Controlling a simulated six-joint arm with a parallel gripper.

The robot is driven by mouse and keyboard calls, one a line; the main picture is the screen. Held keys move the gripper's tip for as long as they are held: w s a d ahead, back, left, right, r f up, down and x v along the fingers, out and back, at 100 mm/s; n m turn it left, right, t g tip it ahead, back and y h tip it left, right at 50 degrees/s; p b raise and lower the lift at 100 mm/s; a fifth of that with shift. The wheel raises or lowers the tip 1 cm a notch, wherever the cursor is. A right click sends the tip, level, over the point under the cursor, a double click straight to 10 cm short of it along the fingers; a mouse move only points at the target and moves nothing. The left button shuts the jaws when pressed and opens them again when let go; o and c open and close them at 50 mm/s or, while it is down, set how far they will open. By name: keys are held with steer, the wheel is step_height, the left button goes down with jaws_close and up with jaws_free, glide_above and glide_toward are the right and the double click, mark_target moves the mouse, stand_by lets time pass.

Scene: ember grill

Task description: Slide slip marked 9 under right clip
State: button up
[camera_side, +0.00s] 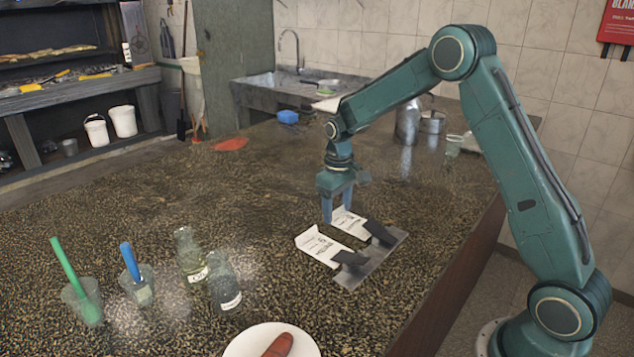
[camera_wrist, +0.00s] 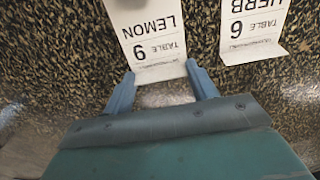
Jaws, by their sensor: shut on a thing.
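Two white paper slips lie on the speckled counter. My gripper (camera_wrist: 161,78) is shut on the upturned end of the LEMON slip, one finger on each side. In the side view my gripper (camera_side: 338,215) reaches down at the far slip (camera_side: 350,224); the near slip (camera_side: 322,247) lies beside it. A grey plate (camera_side: 372,270) carries a right clip (camera_side: 380,233) and a left clip (camera_side: 350,258), both dark. The far slip points at the right clip; I cannot tell whether its end is under it.
Two glass jars (camera_side: 222,282) stand left of the slips, with cups holding a blue-handled tool (camera_side: 130,262) and a green one (camera_side: 66,268) farther left. A white plate (camera_side: 245,340) with a reddish item is at the front. The counter behind the gripper is mostly clear.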

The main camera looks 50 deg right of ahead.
steer(key=o, duration=1)
steer(key=shift+r, duration=0.1)
steer(key=shift+r, duration=3.4)
